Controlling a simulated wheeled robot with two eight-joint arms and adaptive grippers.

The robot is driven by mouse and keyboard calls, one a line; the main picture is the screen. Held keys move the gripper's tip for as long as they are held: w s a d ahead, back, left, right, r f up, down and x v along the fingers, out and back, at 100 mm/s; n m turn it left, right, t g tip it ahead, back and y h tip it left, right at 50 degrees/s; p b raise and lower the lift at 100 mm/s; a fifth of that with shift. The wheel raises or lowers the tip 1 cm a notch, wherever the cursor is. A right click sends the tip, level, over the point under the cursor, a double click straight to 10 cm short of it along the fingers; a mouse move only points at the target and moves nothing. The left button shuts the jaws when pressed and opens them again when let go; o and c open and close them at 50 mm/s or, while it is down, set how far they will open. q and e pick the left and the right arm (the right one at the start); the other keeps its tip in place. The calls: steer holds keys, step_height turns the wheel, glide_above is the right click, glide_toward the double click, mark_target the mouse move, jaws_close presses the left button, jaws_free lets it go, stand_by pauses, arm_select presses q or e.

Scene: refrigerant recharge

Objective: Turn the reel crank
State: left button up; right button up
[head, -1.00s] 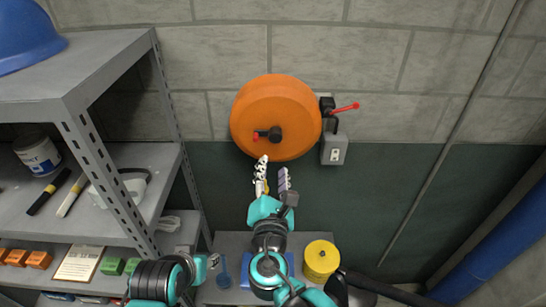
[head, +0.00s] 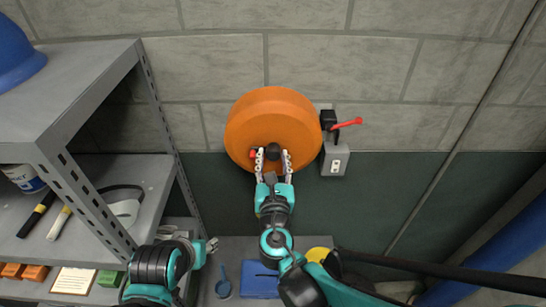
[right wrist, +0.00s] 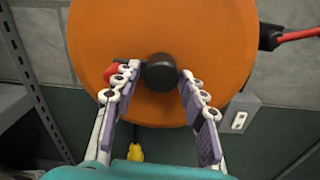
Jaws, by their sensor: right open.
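The orange reel (head: 258,117) is mounted on the wall. My left gripper (head: 211,246) is low beside the shelf, far from the reel, too small to read.
The grey shelf unit (head: 92,95) stands on the left. A blue item (head: 260,280) and a yellow cylinder (head: 319,253) are below. A yellow tip (right wrist: 135,153) hangs under the reel.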

steer(key=shift+a, duration=0.15)
steer(key=shift+s+r, duration=0.2)
steer(key=shift+s, duration=0.1)
steer(key=shift+s+d, duration=0.25)
steer(key=shift+d, duration=0.15)
steer(key=shift+c, duration=1)
steer(key=shift+w, duration=0.2)
steer(key=c, duration=0.5)
steer(key=shift+a, duration=0.2)
steer(key=shift+c, duration=0.9)
arm_select(q)
steer(key=shift+s+r, duration=0.15)
steer(key=shift+s, duration=0.3)
steer(key=shift+d, duration=0.1)
arm_select(e)
steer(key=shift+d, duration=0.1)
steer(key=shift+m, duration=0.4)
